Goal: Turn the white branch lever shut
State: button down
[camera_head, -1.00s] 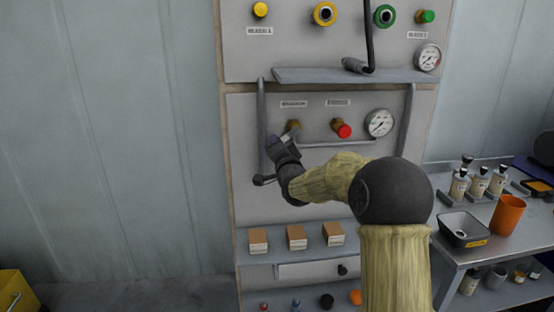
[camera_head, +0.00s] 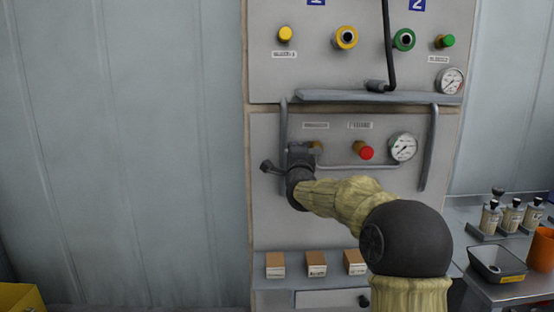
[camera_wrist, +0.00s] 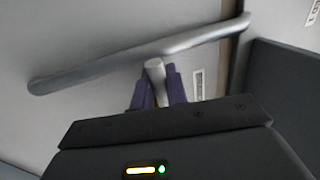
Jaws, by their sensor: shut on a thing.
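The white branch lever (camera_wrist: 155,72) shows in the wrist view as a short pale rod between my two purple-grey fingers. My gripper (camera_wrist: 160,92) is shut on it. In the head view my gripper (camera_head: 301,151) is at the lower grey panel, just left of a brass valve body (camera_head: 317,146). The lever itself is hidden behind the gripper there, so its exact angle cannot be told. A small label (camera_head: 315,125) is above the valve.
A red knob (camera_head: 366,153) and a pressure gauge (camera_head: 403,147) are to the right on the same panel. A grey vertical pipe (camera_head: 283,118) runs close to my gripper's left. A grey shelf (camera_head: 375,97) juts out above. Small brown boxes (camera_head: 316,264) stand below.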

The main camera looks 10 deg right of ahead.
jog(key=shift+d+r, duration=0.15)
jog(key=shift+d, duration=0.1)
jog(key=c, duration=1.4)
grip_release()
jog(key=shift+d, duration=0.1)
jog(key=shift+c, duration=0.2)
jog(key=shift+a, duration=0.2)
jog(key=shift+s+f, duration=0.25)
jog(key=shift+s, duration=0.05)
jog(key=b+v, duration=0.4)
jog(key=v, duration=1.2)
jog(key=shift+s+a, duration=0.2)
jog(key=shift+s, duration=0.1)
